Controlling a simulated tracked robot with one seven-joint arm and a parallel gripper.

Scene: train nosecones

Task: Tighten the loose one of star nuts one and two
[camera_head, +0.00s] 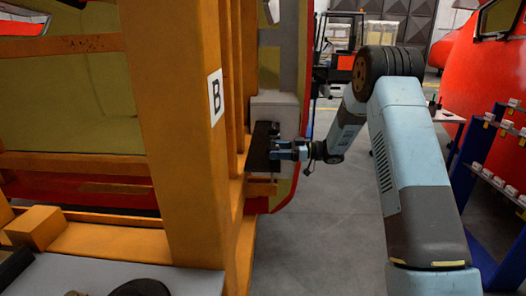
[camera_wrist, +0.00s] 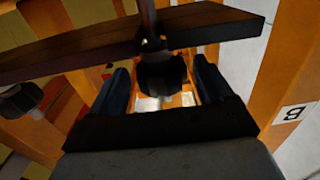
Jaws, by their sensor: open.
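A dark star nut (camera_wrist: 163,72) sits between the two fingers of my gripper (camera_wrist: 160,82) in the wrist view. The fingers are open, one on each side of it, with no clear contact. A second star nut (camera_wrist: 20,99), dark with a grey part, shows at the left edge of the wrist view, apart from my gripper. Both are by a long dark bar (camera_wrist: 90,45). I cannot tell which is number one or two, or which is loose. In the head view my gripper (camera_head: 279,150) is at a dark plate (camera_head: 261,146) on the orange frame; the nuts cannot be made out there.
The orange frame (camera_head: 170,120) with a "B" label (camera_head: 215,97) stands left of my gripper. A grey block (camera_head: 275,106) is just above the dark plate. Blue racks (camera_head: 480,150) and a red nosecone (camera_head: 485,85) stand at the right. Grey floor (camera_head: 320,235) is clear below my arm.

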